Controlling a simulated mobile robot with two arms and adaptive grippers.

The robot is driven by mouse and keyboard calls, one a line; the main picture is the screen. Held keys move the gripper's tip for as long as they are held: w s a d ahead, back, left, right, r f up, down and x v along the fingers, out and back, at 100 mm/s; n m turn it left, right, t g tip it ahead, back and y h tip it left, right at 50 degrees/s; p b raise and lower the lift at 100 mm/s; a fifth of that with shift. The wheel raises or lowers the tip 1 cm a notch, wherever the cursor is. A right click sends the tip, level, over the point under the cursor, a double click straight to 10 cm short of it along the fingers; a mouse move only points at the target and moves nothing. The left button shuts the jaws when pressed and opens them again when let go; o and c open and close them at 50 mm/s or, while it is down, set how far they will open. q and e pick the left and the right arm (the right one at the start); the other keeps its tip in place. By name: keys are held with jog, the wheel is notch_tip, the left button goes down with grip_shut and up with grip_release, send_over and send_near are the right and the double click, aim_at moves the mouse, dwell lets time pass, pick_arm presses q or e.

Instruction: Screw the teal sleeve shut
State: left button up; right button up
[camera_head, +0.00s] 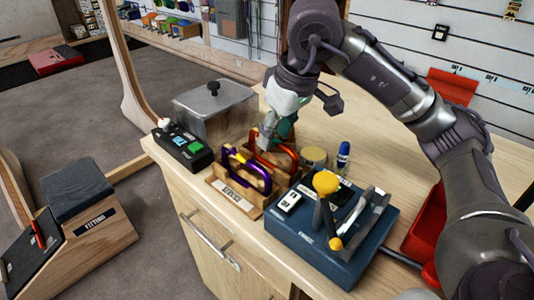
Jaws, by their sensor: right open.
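A wooden stand (220,188) near the bench's front edge holds a purple carabiner (262,181) with a yellow part and, behind it, an orange-red carabiner (287,154). My right gripper (268,141) is open and points down at the upper part of the orange-red carabiner. Its fingers overlap the carabiner in this view, and I cannot tell whether they touch it. Teal shows at the fingers, but I cannot tell whether it is the sleeve or part of the gripper. The sleeve's position is hidden. My left gripper is not in view.
A black box with a green button (182,147) and a grey metal cover with a black knob (215,108) stand left of the stand. A blue block with tools (320,245), a round tin (314,156) and a small blue bottle (343,156) are to the right. A red bin (425,225) stands farther right.

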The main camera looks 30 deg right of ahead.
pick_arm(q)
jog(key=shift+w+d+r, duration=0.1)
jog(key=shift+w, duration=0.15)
pick_arm(e)
jog(key=shift+w+d, duration=0.25)
jog(key=shift+d, duration=0.45)
pick_arm(q)
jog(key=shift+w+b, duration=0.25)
jog(key=shift+b, duration=0.05)
pick_arm(e)
jog(key=shift+f, duration=0.1)
jog(key=shift+f+b, duration=0.35)
jog(key=shift+f, duration=0.3)
pick_arm(q)
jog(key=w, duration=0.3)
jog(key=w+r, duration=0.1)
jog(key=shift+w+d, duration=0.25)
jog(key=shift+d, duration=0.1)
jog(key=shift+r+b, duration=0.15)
jog(key=shift+b, duration=0.2)
pick_arm(e)
jog(key=shift+f, duration=0.2)
